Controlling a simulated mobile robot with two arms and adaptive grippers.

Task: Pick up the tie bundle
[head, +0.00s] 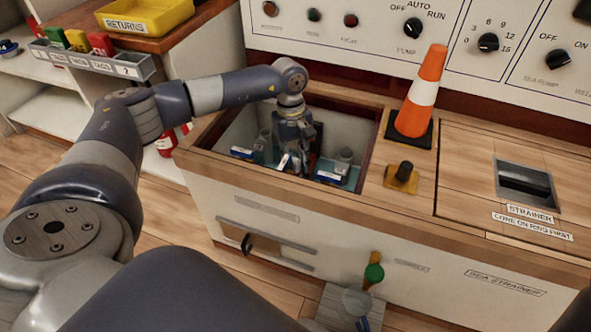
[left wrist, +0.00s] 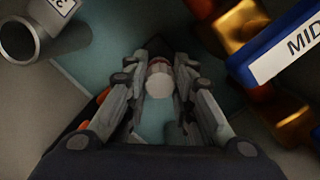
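My left gripper (head: 291,160) reaches down into the open bin (head: 235,133) in the wooden counter. In the left wrist view, its two fingers (left wrist: 160,82) stand on either side of a small bundle (left wrist: 159,84) with a round white end and a reddish band, likely the tie bundle. Whether the fingers press on it or leave a small gap cannot be told. In the head view a white bit (head: 284,162) shows at the fingertips; the rest is hidden by the gripper. My right gripper is not in view.
Grey tubes, one at the left in the left wrist view (left wrist: 35,38), and brass pieces (left wrist: 240,32) flank the fingers. A blue label holder (left wrist: 290,45) is close on the right. The bin walls surround the gripper. An orange cone (head: 423,90) stands right of the bin.

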